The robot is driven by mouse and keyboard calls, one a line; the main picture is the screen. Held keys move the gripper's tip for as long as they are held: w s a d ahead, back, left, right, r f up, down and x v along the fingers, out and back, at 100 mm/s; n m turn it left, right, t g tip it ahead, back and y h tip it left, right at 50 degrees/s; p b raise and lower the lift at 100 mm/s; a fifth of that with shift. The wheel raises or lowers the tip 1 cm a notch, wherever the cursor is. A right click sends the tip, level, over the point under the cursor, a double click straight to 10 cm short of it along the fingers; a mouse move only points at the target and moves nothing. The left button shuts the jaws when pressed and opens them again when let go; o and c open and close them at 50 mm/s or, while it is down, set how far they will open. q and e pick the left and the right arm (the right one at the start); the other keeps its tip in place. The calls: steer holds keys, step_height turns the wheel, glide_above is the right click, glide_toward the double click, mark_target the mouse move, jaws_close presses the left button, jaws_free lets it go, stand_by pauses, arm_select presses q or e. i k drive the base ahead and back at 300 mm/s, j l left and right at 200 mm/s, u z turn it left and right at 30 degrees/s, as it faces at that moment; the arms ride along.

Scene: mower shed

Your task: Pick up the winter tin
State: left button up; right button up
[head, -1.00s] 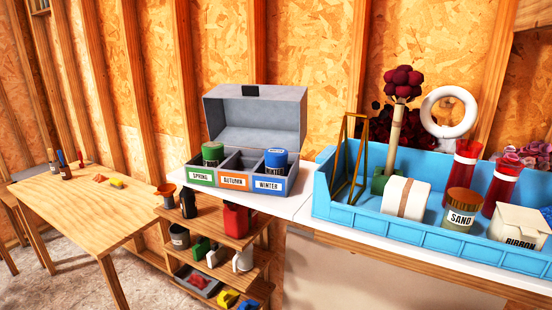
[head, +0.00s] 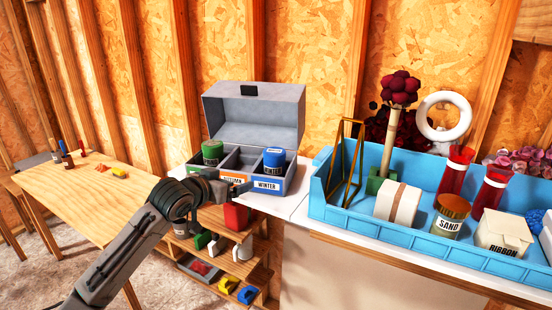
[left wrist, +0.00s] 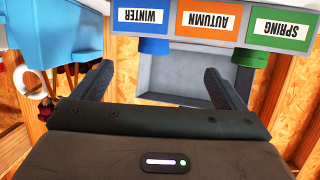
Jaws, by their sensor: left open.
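The winter tin (head: 274,158) is a blue tin with a label, upright in the right compartment, marked WINTER, of an open grey box (head: 293,172). In the left wrist view, which is upside down, part of the blue tin (left wrist: 152,47) shows past the WINTER label. My left gripper (head: 243,187) is open and empty, in front of the box near the AUTUMN and WINTER labels, apart from the tin. It partly covers the AUTUMN and SPRING labels in the head view. In the left wrist view its two fingers (left wrist: 157,72) are wide apart. My right gripper is not in view.
A green tin (head: 212,153) stands in the left compartment; the middle one looks empty. The box's raised lid (head: 255,115) stands behind. A blue tray (head: 390,235) with jars is to the right. Shelves (head: 245,262) with small items are below, and a wooden table (head: 90,195) at left.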

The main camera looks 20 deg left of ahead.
mark_target(274, 158)
steer(key=i, duration=0.85)
